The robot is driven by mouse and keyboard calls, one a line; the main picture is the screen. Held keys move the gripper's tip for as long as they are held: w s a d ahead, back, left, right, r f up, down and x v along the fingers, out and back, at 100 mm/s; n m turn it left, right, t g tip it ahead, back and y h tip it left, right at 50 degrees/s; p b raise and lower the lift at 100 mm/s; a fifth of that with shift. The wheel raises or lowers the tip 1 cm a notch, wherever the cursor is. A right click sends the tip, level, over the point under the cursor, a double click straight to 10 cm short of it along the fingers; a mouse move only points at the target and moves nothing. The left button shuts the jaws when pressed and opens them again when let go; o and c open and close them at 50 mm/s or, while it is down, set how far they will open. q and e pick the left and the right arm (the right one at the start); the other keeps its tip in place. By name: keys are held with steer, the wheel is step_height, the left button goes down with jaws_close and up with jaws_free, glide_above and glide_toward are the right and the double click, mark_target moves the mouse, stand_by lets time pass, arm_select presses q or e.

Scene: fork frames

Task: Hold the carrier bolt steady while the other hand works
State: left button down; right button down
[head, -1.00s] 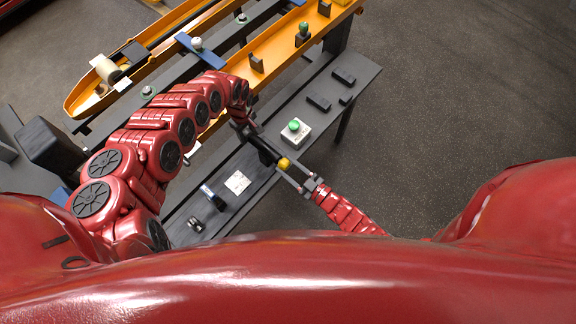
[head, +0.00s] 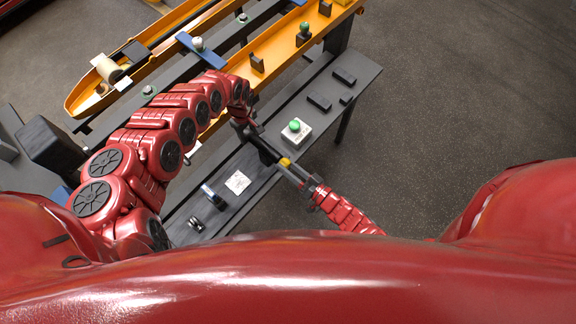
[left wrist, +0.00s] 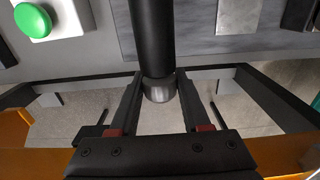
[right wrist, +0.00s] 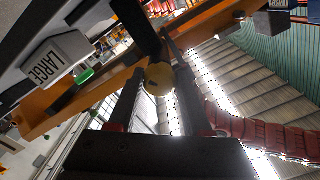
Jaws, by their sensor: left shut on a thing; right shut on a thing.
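The carrier bolt is a long black shaft (head: 266,149), seen also in the left wrist view (left wrist: 152,38). My left gripper (head: 250,132) is shut on its grey metal end (left wrist: 159,90). At the opposite end is a rounded yellow piece (right wrist: 159,78), small in the head view (head: 285,162). My right gripper (head: 291,169) is shut on this yellow piece, which sits between its fingers in the right wrist view. The bolt slants across the bench edge, between the two grippers. The contact at the yellow piece is partly hidden by the fingers in the head view.
A dark bench (head: 325,121) lies below, with a green button on a white box (head: 296,131), black blocks (head: 319,102) and a white label plate (head: 237,182). An orange rail (head: 280,45) runs behind. Open floor (head: 450,110) lies right.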

steer(key=m, duration=2.3)
steer(key=shift+s+f, duration=0.15)
steer(key=shift+s, duration=0.2)
steer(key=shift+w+d+m, duration=0.1)
steer(key=shift+w+m, duration=0.1)
steer(key=shift+m, duration=0.2)
steer(key=c, duration=0.6)
jaws_free()
steer(key=shift+o, duration=1.4)
steer(key=shift+w+r, duration=0.1)
steer(key=shift+r, duration=0.1)
steer(key=v, duration=1.2)
